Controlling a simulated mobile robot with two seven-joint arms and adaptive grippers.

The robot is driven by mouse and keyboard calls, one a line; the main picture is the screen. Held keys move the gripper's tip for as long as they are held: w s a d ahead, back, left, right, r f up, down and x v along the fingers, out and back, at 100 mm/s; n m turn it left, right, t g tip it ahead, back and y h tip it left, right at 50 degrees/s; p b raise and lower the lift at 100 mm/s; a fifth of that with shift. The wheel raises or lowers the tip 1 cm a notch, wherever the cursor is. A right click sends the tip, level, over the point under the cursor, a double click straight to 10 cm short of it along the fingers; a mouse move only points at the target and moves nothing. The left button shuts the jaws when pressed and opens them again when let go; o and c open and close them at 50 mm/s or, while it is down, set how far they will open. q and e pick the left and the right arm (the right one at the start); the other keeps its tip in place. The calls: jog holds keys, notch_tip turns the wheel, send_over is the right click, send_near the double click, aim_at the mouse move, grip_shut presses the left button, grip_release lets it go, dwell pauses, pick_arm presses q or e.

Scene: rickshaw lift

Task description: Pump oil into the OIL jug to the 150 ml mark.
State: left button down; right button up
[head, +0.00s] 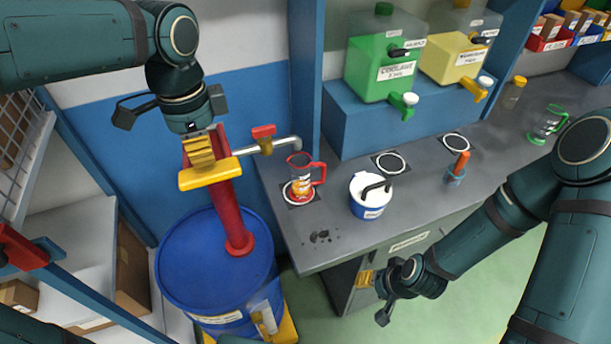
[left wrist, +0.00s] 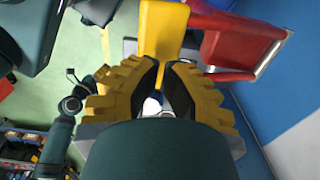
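A clear jug (head: 301,180) with a red handle and an orange-red lower part stands on a ringed pad under the spout; its marks and level are too small to read. A red hand pump (head: 228,215) rises from a blue drum (head: 212,262). Its spout (head: 281,144) has a red valve. My left gripper (head: 203,160) is at the pump's yellow handle (head: 210,174), fingers pointing down at it. In the left wrist view the handle (left wrist: 163,30) shows beyond and between the fingertips; whether they clamp it is unclear. My right gripper (head: 365,278) hangs in front of the bench, apart from everything.
A white-and-blue bucket (head: 370,195) stands right of the jug. Green (head: 383,65) and yellow (head: 463,50) tanks with taps sit on a blue shelf. A green-handled jug (head: 547,121) is at the right. Dark spots (head: 320,236) mark the bench near its front corner.

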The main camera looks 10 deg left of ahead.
aim_at(208, 169)
dwell(0.3)
pick_arm(q)
jog(key=shift+f+b, duration=2.2)
jog(key=shift+f, duration=0.95)
notch_tip(208, 169, down, 6)
jog(key=b, duration=0.4)
notch_tip(208, 169, up, 12)
jog(key=p, duration=1)
jog(key=shift+r+p, duration=0.25)
jog(key=shift+p, duration=0.1)
jog(key=shift+f, duration=0.1)
jog(key=shift+f, duration=0.1)
